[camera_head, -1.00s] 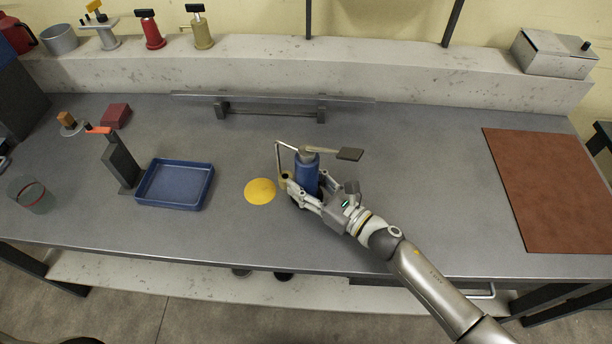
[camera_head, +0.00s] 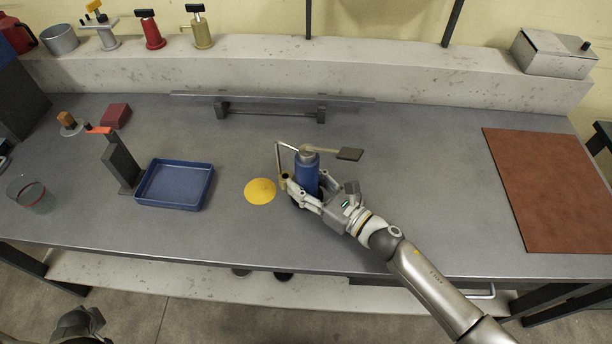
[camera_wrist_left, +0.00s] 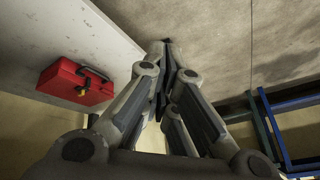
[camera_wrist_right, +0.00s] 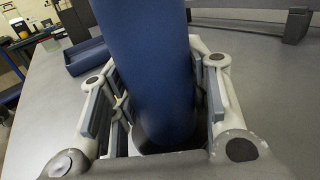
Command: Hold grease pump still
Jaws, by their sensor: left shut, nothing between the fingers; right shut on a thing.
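The grease pump (camera_head: 307,174) is a blue cylinder with a grey lever and a thin bent spout pipe. It stands upright on the grey bench, just right of a yellow disc (camera_head: 260,191). My right gripper (camera_head: 304,195) is shut around its lower body. In the right wrist view the blue body (camera_wrist_right: 150,65) fills the space between the fingers, and its top is out of frame. My left gripper (camera_wrist_left: 166,50) is shut and empty in the left wrist view, away from the pump. Part of my left arm shows at the head view's bottom left corner.
A blue tray (camera_head: 150,187), a dark upright block (camera_head: 121,162) with an orange-red top and a glass (camera_head: 32,196) stand to the left. A brown mat (camera_head: 550,190) lies at right. More pumps stand on the back ledge (camera_head: 250,60). The bench between pump and mat is clear.

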